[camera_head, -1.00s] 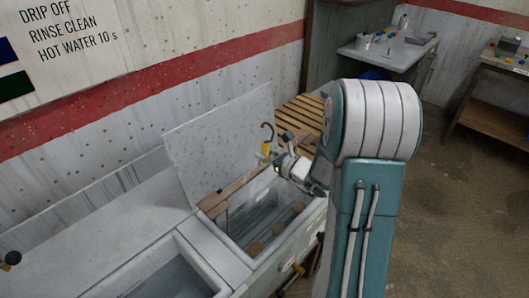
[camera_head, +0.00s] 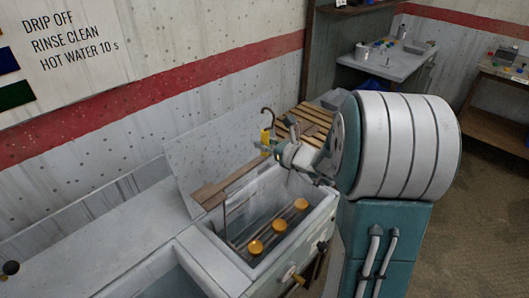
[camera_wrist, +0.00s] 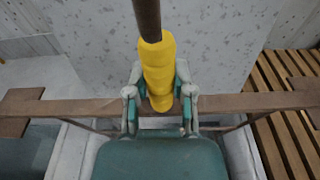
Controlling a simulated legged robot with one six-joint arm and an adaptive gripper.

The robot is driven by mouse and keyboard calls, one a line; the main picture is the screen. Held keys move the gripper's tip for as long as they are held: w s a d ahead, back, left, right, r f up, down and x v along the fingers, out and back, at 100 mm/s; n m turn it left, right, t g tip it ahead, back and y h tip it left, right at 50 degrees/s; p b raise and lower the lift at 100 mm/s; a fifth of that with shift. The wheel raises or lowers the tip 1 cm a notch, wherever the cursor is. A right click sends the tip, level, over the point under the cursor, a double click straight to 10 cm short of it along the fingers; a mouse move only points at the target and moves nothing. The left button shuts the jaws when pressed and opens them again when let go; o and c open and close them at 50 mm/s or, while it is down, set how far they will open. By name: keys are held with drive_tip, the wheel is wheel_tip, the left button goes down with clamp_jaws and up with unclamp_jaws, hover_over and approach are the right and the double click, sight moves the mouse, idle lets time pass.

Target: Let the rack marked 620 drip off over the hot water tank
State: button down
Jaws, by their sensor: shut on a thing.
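My gripper (camera_wrist: 160,105) is shut on the yellow grip (camera_wrist: 158,70) of a rack. In the head view the bar (camera_head: 215,190) lies along the back of the tank (camera_head: 207,225). Three orange round pieces (camera_head: 279,225) show inside the tank, at or above the water; I cannot tell which. No number 620 is readable.
A speckled panel (camera_head: 205,150) stands behind the tank. A slatted wooden surface (camera_head: 307,119) lies beyond it. Another basin (camera_head: 165,280) is at the near left. The wall sign (camera_head: 75,40) reads "drip off, rinse clean, hot water 10 s".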

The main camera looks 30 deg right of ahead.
sight(272, 111)
drive_tip(key=shift+r, duration=5.35)
